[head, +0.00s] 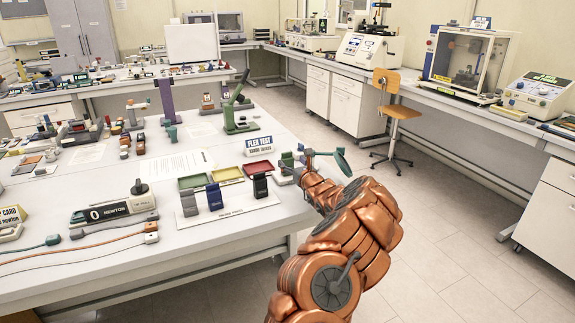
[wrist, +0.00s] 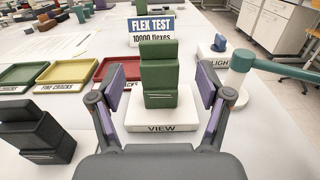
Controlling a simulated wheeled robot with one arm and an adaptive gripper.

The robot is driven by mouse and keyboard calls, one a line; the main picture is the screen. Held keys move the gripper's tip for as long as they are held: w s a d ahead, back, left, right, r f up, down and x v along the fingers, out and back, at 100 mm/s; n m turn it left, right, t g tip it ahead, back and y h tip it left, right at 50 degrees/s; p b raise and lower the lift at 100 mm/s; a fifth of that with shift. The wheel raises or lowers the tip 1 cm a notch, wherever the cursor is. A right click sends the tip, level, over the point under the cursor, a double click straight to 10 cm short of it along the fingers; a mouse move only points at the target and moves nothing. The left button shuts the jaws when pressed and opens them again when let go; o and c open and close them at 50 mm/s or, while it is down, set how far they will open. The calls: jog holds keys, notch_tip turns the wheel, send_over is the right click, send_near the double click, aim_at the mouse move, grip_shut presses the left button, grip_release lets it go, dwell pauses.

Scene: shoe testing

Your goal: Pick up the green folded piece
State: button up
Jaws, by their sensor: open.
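The green folded piece (wrist: 159,78) stands upright on a white block labelled VIEW (wrist: 163,118) in the wrist view. It also shows small in the head view (head: 287,161), close to the end of my arm. My gripper (wrist: 163,85) is open in the wrist view, with one purple-padded finger on each side of the piece. Gaps remain between the fingers and the piece. In the head view my copper-coloured arm reaches to the table's right edge and hides part of this spot.
A FLEX TEST sign (wrist: 152,31) stands behind the piece. Green (wrist: 22,76), yellow (wrist: 69,71) and red trays lie to the left, with a black folded piece (wrist: 36,132) in front.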

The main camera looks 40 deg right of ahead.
aim_at(287, 158)
jog(key=shift+p+x, duration=0.75)
jog(key=shift+x, duration=1.25)
jog(key=shift+c, duration=0.4)
jog(key=c, duration=1.3)
jog(key=shift+o, duration=0.2)
